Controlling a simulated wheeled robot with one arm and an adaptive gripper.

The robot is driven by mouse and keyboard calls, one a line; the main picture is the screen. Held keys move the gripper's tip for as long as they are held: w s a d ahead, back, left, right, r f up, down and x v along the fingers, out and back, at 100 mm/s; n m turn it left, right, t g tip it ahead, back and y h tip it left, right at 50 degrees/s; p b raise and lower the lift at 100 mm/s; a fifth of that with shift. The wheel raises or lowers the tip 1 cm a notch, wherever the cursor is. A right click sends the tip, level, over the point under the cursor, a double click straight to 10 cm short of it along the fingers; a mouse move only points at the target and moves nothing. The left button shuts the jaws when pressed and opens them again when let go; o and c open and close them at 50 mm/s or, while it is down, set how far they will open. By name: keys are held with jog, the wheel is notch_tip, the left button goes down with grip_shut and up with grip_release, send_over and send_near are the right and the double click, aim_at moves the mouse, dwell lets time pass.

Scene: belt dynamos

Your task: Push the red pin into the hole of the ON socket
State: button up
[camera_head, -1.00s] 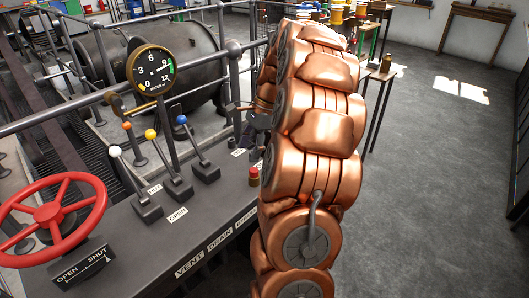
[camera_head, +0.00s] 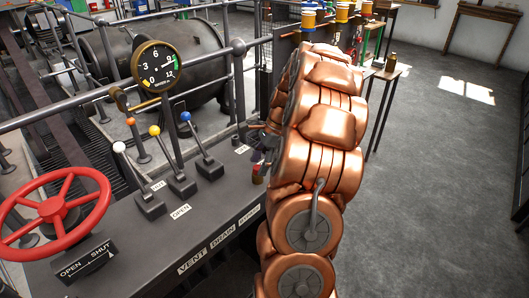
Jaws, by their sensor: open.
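The red pin (camera_head: 257,169), a small red-topped piece with a brass-coloured lower part, stands upright on the dark console near its right end. My gripper (camera_head: 262,150), dark and small in the view, is just above and beside the pin. It is open, and I cannot tell whether a finger touches the pin. A small white label (camera_head: 241,150) lies on the console left of the gripper, too small to read. The ON socket's hole cannot be made out; my copper-coloured arm and gripper cover that end of the console.
Three levers with white (camera_head: 119,147), orange-yellow (camera_head: 154,131) and blue (camera_head: 185,116) knobs stand left of the gripper. A round gauge (camera_head: 158,67) and a handrail (camera_head: 95,96) rise behind. A red handwheel (camera_head: 52,211) is at left. Open floor (camera_head: 440,190) lies right.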

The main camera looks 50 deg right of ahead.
aim_at(259, 166)
jog(key=shift+w+a+f, duration=0.1)
jog(key=shift+a+f, duration=0.05)
jog(key=shift+f, duration=0.3)
grip_shut()
jog(key=shift+r, duration=0.1)
jog(key=shift+r+p, duration=1.2)
jog(key=shift+r, duration=1)
jog(key=shift+r, duration=0.1)
jog(key=shift+r+p, duration=1.25)
jog(key=shift+r, duration=1.15)
jog(key=shift+r, duration=0.1)
